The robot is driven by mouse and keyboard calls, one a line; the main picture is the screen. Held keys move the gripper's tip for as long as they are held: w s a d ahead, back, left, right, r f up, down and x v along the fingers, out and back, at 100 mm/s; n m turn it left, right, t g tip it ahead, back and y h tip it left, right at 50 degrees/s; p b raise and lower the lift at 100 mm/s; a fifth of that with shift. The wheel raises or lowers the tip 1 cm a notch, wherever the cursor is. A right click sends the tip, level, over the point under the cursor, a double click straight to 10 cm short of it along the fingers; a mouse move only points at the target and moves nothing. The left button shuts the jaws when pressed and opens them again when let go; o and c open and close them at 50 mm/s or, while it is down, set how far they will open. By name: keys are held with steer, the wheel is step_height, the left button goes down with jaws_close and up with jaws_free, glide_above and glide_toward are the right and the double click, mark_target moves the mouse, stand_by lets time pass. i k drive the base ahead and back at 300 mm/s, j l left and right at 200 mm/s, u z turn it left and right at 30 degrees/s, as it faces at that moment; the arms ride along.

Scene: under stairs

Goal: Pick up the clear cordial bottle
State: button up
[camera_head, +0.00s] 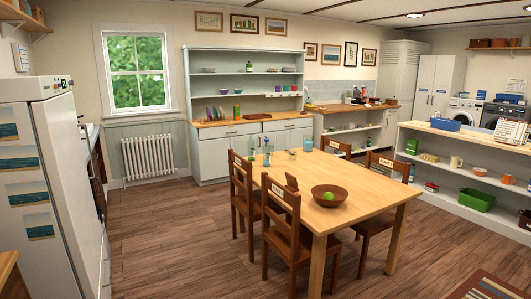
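Several small items stand at the far left end of the wooden dining table (350,200). Among them is a clear, bluish bottle-like item (267,157) with a narrow top. A second, thin bottle-like item (252,150) stands just left of it, partly behind a chair back. A small clear jar or glass (292,154) stands to the right. They are too small to tell which is the cordial bottle. My gripper and arm are not in view.
Wooden chairs (285,225) stand around the table. A brown bowl with green fruit (328,196) and a blue mug (308,145) are on it. A white fridge (55,180) is at left, a low shelf unit (470,203) at right. The wood floor (180,235) at left is clear.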

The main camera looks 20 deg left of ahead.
mark_target(251, 144)
steer(key=i+j+u, duration=1.15)
steer(key=i+u, duration=0.15)
steer(key=i, duration=0.45)
steer(key=i+u, duration=0.25)
steer(key=i, duration=0.45)
steer(key=i+z, duration=0.15)
steer(key=i, duration=0.55)
steer(key=i+j+z, duration=0.2)
steer(key=i, duration=0.55)
steer(key=i+z, duration=0.25)
steer(key=i, duration=0.5)
steer(key=i+z, duration=0.25)
steer(key=i, duration=0.5)
steer(key=i+z, duration=0.35)
steer(key=i+j+z, duration=0.3)
steer(key=i, duration=0.25)
steer(key=i+j+z, duration=0.35)
steer(key=i+l, duration=0.05)
steer(key=i, duration=0.05)
